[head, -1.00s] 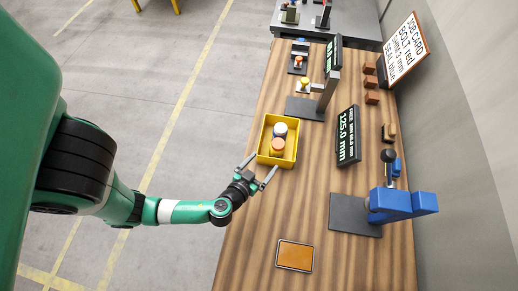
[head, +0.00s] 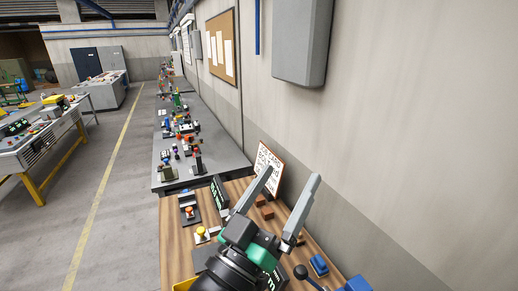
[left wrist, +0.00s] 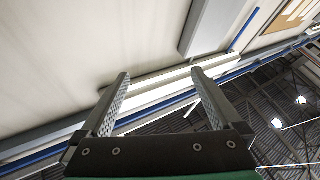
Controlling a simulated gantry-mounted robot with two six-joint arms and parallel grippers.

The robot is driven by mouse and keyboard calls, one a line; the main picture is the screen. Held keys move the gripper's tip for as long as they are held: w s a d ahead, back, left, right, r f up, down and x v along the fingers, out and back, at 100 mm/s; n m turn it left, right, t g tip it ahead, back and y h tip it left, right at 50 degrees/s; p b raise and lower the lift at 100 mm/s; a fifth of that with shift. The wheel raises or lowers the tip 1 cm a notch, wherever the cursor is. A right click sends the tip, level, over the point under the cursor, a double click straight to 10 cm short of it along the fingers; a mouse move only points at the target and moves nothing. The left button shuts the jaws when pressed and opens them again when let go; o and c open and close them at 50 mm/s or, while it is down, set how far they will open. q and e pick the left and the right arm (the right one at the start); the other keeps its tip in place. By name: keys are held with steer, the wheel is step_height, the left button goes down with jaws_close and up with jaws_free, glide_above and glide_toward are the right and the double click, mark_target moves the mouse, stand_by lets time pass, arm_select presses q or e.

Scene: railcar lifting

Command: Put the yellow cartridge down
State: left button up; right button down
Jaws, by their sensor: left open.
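My left gripper (head: 292,175) is raised in front of the head camera, above the wooden bench. Its two fingers are spread with nothing between them. In the left wrist view the open fingers (left wrist: 160,75) also hold nothing, with wall and ceiling behind them. A small yellow-topped piece (head: 201,231) stands on a pale base on the bench, left of my gripper and apart from it. I cannot tell whether it is the yellow cartridge. Only a sliver of the yellow tray (head: 184,285) shows at the bottom edge; its contents are hidden. My right gripper is not in view.
An orange-topped piece (head: 189,211) stands in a dark holder. A dark display (head: 218,194), a job card (head: 268,168) and brown blocks (head: 265,206) are near the gripper. A blue device (head: 356,285) is at lower right. A grey bench (head: 225,158) lies beyond; the wall is at right.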

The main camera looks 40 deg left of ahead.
arm_select(q)
steer(key=s+d+r+m+t+h+p, duration=0.1)
steer(key=s+r+p, duration=0.2)
steer(key=r, duration=0.6)
steer(key=s+r+m+t+h+p, duration=0.2)
steer(key=r+p, duration=0.3)
steer(key=r, duration=0.4)
steer(key=s+d+r+m+t+h+p, duration=0.1)
steer(key=s+r+m+h+p, duration=0.1)
steer(key=r, duration=0.7)
steer(key=shift+s+d+r+t+p, duration=0.3)
steer(key=shift+s+t+p, duration=0.1)
steer(key=shift+s+p, duration=0.5)
steer(key=shift+w, duration=0.1)
